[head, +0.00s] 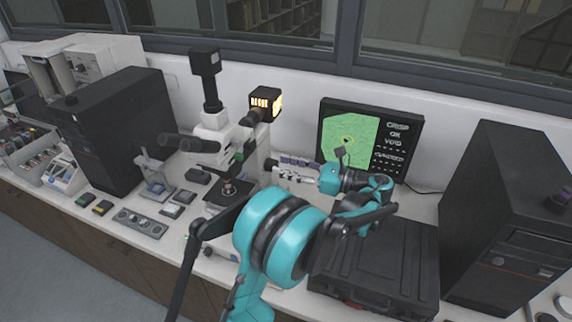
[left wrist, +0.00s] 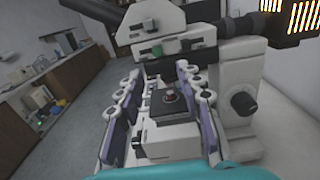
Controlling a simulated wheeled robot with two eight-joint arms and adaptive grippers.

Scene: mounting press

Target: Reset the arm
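My left arm (head: 285,240) is teal and black and reaches over the bench. Its gripper (head: 274,168) points left toward the microscope (head: 215,140), beside the microscope's body. In the left wrist view the gripper's two purple-padded fingers (left wrist: 160,72) stand apart, with nothing clearly held between them. The microscope (left wrist: 235,95) fills the middle of that view. Its dark stage (left wrist: 178,112), with a small reddish round piece (left wrist: 169,97) on it, shows between the fingers. I cannot tell whether the fingers touch the microscope. My right gripper is not in view.
A monitor (head: 365,135) with a green picture stands behind the arm. A black case (head: 385,262) lies below the forearm. Black towers stand at left (head: 118,125) and right (head: 515,210). Small boxes and a grey control panel (head: 140,222) lie on the bench (head: 75,190) left of the microscope.

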